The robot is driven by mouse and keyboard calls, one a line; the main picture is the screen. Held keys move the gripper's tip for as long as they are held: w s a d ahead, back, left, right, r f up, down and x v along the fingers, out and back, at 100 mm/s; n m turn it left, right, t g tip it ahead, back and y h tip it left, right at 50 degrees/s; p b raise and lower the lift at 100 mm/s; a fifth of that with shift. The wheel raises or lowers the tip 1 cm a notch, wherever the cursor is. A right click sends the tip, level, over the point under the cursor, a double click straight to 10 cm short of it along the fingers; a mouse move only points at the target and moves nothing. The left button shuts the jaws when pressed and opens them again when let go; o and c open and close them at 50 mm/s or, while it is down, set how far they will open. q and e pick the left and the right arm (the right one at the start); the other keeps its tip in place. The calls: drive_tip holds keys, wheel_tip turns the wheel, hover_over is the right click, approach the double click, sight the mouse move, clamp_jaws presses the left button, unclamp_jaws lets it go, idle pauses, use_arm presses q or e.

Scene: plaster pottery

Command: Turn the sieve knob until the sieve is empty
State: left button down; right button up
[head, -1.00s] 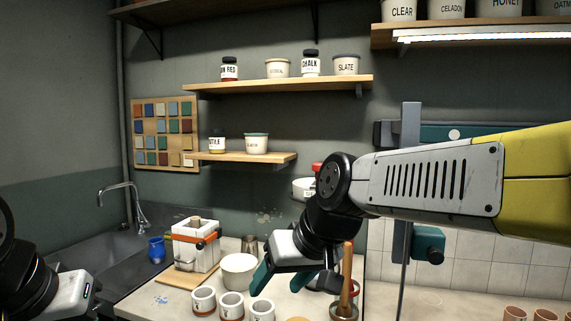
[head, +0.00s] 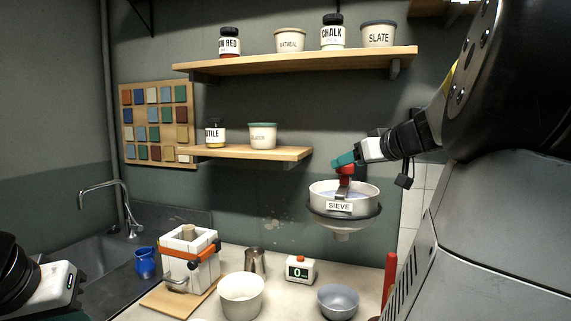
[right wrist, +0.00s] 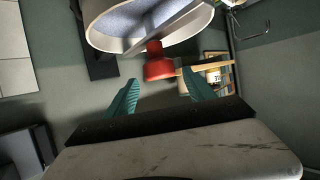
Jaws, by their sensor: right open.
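The sieve (head: 352,192) is a white round bowl with a label and a spout below, held in a dark ring on the wall above the counter. Its red knob (head: 346,170) stands on a bracket over the bowl. In the right wrist view the sieve (right wrist: 190,30) shows a greyish fill inside, and the knob (right wrist: 158,66) lies just beyond the open fingers. My right gripper (right wrist: 160,98) is open, its teal fingertips either side of the knob's line; in the head view it (head: 340,162) is at the knob. My left arm is at the lower left edge; its fingers are not clearly seen.
Below the sieve are a grey-blue bowl (head: 338,301) and a scale (head: 300,269) reading 0. A white pot (head: 241,296), a metal cup (head: 255,261) and a white press-like mould (head: 190,258) stand to the left. Shelves with jars (head: 300,60) are above.

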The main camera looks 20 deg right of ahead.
drive_tip(key=shift+x, duration=1.55)
drive_tip(key=c, duration=1.4)
drive_tip(key=shift+o, duration=0.2)
drive_tip(key=shift+s, duration=0.1)
